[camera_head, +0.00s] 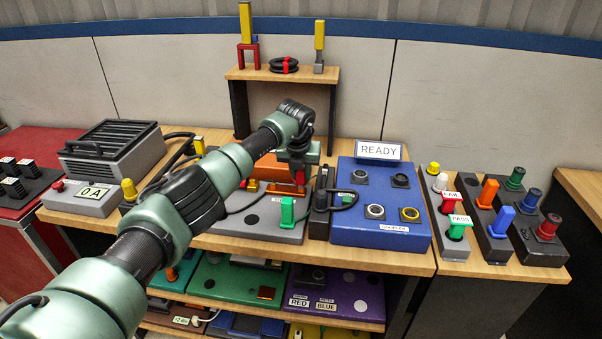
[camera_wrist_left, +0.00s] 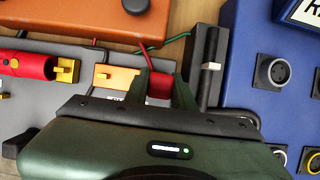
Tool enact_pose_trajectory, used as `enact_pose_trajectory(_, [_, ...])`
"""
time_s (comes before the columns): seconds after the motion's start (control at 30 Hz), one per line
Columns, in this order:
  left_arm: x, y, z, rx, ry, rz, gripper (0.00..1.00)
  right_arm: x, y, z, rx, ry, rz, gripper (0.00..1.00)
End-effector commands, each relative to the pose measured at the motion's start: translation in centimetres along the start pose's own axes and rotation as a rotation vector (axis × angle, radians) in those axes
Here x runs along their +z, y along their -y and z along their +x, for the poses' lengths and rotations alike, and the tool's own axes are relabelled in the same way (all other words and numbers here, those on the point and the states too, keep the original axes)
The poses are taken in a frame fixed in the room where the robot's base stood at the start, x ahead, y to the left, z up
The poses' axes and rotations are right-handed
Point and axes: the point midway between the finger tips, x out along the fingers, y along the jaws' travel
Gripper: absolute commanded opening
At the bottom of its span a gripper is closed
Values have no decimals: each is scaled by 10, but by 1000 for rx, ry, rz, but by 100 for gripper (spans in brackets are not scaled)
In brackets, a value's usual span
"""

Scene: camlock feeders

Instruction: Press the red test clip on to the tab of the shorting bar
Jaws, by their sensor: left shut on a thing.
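My left gripper (camera_wrist_left: 163,88) is shut on the red test clip (camera_wrist_left: 160,86), which sits between the two fingers in the left wrist view. In the head view the left gripper (camera_head: 300,180) points down over the grey unit, and its fingertips are hard to make out. An orange bar (camera_wrist_left: 117,79) with a small brass-coloured tab (camera_wrist_left: 103,75) lies just left of the fingers, its right end close to the clip. I cannot tell whether they touch. Another red cylinder (camera_wrist_left: 28,64) with a yellow end piece (camera_wrist_left: 67,70) lies further left. My right gripper is not in view.
A black upright block (camera_head: 320,205) stands close to the right of the gripper, beside the blue READY box (camera_head: 380,225). A green handle (camera_head: 287,211) rises from the grey unit (camera_head: 255,222). An orange box (camera_head: 278,170) is behind. Wires run around the grey unit.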

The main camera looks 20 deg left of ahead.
Motion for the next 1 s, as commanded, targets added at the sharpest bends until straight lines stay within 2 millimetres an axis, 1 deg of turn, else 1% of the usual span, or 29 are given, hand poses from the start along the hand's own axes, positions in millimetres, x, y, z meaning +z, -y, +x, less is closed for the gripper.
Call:
enact_pose_trajectory(0.27, [-4, 0, 9, 0, 0, 0, 0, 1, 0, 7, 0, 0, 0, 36])
enact_pose_trajectory(0.3, [-4, 0, 9, 0, 0, 0, 28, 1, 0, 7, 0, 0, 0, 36])
enact_pose_trajectory(0.37, [-3, 0, 8, 0, 0, 0, 44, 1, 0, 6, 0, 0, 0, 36])
enact_pose_trajectory(0.4, [-3, 0, 8, 0, 0, 0, 50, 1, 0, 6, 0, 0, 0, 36])
enact_pose_trajectory(0.67, [-3, 0, 8, 0, 0, 0, 50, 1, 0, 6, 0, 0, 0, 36])
enact_pose_trajectory(0.77, [-3, 0, 5, -1, 1, 0, 50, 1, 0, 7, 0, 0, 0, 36])
enact_pose_trajectory(0.87, [-2, -1, -4, -1, 3, 1, 50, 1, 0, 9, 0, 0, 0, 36])
enact_pose_trajectory(1.0, [-2, 0, -27, -2, 6, 1, 50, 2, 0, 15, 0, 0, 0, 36])
